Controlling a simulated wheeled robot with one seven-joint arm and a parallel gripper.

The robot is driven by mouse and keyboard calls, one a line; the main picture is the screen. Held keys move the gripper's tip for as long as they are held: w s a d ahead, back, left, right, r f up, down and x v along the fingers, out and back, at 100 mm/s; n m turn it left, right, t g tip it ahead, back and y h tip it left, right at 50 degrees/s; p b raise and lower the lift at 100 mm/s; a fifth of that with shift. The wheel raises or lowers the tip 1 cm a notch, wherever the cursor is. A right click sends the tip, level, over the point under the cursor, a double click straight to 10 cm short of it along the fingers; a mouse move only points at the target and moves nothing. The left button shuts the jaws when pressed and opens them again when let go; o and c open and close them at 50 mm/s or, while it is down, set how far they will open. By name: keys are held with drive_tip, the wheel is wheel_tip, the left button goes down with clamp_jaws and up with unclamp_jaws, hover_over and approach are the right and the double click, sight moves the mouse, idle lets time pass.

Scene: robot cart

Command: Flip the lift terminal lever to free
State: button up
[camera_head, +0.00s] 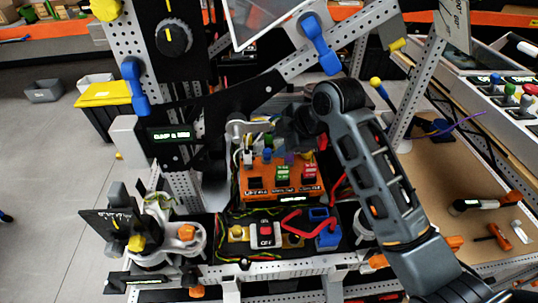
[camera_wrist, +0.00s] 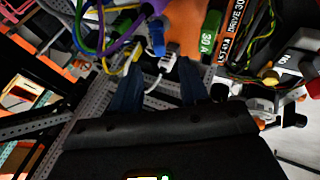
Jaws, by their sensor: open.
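The orange terminal block (camera_head: 283,190) stands on the robot cart, with a dark label at its left front that seems to read LIFT. Small blue, green and red parts stick up from it. I cannot tell for sure which part is the lift lever or how it is set. My gripper (camera_head: 292,128) is above and behind the block, partly hidden by my arm. In the wrist view my gripper (camera_wrist: 158,88) has its two dark fingers apart, with nothing clearly held between them. A blue part (camera_wrist: 157,38) and a white plug (camera_wrist: 171,52) lie just beyond the fingertips, beside the orange block.
A red switch (camera_head: 265,231) and a blue connector (camera_head: 327,236) are in front of the block. Loose wires run around it. A perforated beam (camera_head: 330,50) crosses above. Black panels stand at the left. A wooden tabletop (camera_head: 440,190) with tools is at the right.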

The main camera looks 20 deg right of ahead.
sight(268, 150)
drive_tip(key=x, duration=0.7)
drive_tip(key=shift+w+f, duration=0.15)
drive_tip(key=shift+f, duration=0.05)
clamp_jaws()
